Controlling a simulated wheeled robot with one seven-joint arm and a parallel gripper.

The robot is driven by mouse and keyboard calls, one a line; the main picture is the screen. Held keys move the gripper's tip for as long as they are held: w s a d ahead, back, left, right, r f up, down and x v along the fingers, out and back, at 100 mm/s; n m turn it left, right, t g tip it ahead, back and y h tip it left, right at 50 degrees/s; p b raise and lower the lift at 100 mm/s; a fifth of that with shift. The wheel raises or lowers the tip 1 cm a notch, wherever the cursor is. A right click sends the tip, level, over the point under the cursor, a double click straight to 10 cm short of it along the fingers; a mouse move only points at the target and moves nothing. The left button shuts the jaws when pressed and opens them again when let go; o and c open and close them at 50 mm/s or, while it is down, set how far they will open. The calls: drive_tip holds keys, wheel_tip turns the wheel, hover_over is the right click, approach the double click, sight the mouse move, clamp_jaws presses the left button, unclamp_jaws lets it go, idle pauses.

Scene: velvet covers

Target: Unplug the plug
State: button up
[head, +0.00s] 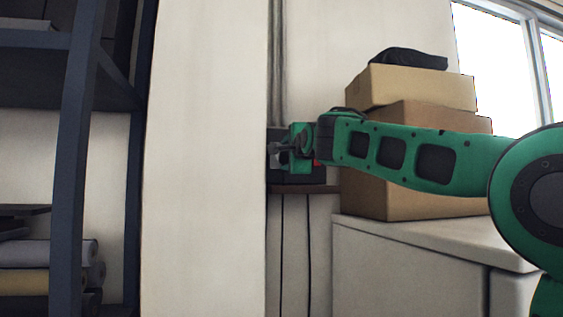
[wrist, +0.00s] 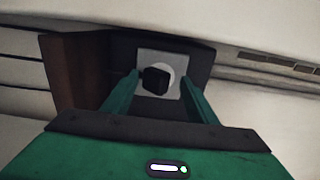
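The black plug (wrist: 155,82) sits in a pale socket plate (wrist: 174,63) on a dark box (wrist: 100,65) in the wrist view. My gripper (wrist: 160,84) is open, with one green finger on each side of the plug. Gaps show between the plug and both fingers, so it is not gripped. In the head view my gripper (head: 279,152) is at the dark box (head: 298,178), beyond the edge of a pale wall. The plug cannot be made out clearly in the head view.
The pale wall (head: 205,160) stands close left of my gripper. A brown ledge (head: 310,189) lies under the box, with dark cables (head: 282,240) hanging below. Stacked cardboard boxes (head: 420,88) stand on a white cabinet (head: 410,255) behind my arm. A dark shelf rack (head: 75,150) is at left.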

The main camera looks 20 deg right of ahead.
drive_tip(key=shift+w+f, duration=0.15)
drive_tip(key=shift+f, duration=0.55)
idle(1.0)
clamp_jaws()
drive_tip(key=shift+o, duration=1.5)
unclamp_jaws()
drive_tip(key=shift+r, duration=0.1)
drive_tip(key=shift+s, duration=0.3)
drive_tip(key=s, duration=1)
